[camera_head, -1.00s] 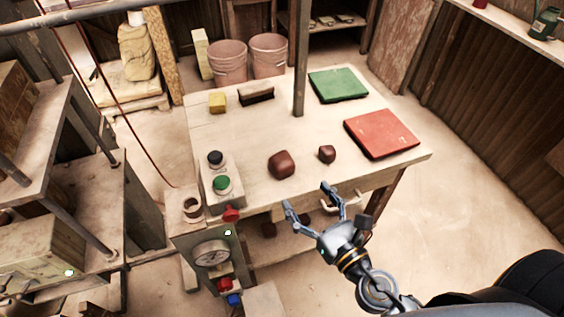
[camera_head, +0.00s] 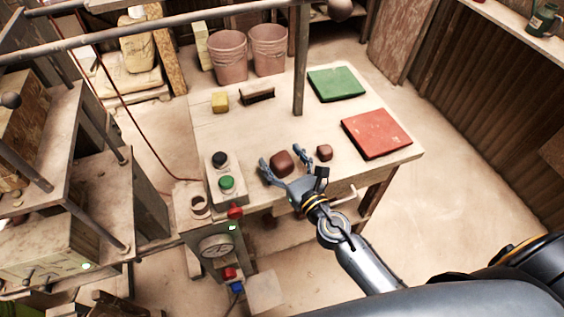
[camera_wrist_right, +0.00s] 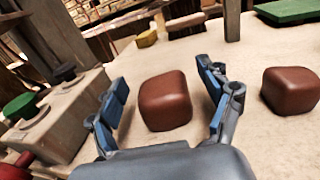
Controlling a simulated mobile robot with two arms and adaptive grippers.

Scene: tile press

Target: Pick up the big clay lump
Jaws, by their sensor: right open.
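The big clay lump (camera_head: 281,161) is a reddish-brown rounded block on the table, near its front edge. In the right wrist view the lump (camera_wrist_right: 166,101) sits between the two spread fingers, with a gap on each side. My right gripper (camera_head: 287,168) is open around it, its fingers reaching over the table's front edge. In the wrist view the right gripper (camera_wrist_right: 168,98) holds nothing. A smaller clay lump (camera_head: 324,152) lies to the right, outside the fingers; it also shows in the wrist view (camera_wrist_right: 291,91). My left gripper is not in view.
A control box with a black button (camera_head: 219,158) and a green button (camera_head: 227,183) stands left of the gripper. A red tile (camera_head: 376,133) and a green tile (camera_head: 336,84) lie to the right and back. A post (camera_head: 299,70) rises at the table's far side.

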